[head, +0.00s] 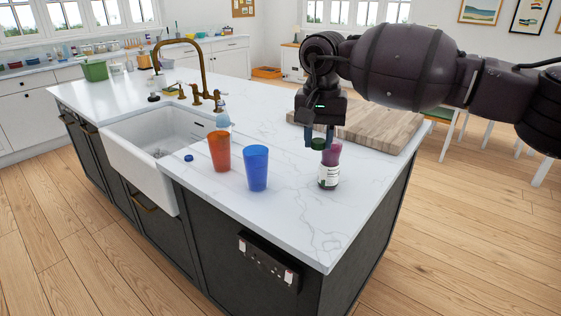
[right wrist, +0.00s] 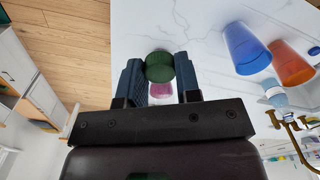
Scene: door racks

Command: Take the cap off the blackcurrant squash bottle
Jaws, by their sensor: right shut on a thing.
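The blackcurrant squash bottle (head: 329,174), purple with a white label, stands upright on the white island top near its right edge. My right gripper (head: 319,138) is above it, pointing down, shut on the green cap (head: 318,144). My left gripper is not in view.
A blue cup (head: 256,168) and an orange cup (head: 219,151) stand left of the bottle. A small blue cap (head: 189,158) lies by the white sink (head: 150,150). A wooden board (head: 375,128) lies behind the gripper. The counter in front of the bottle is clear.

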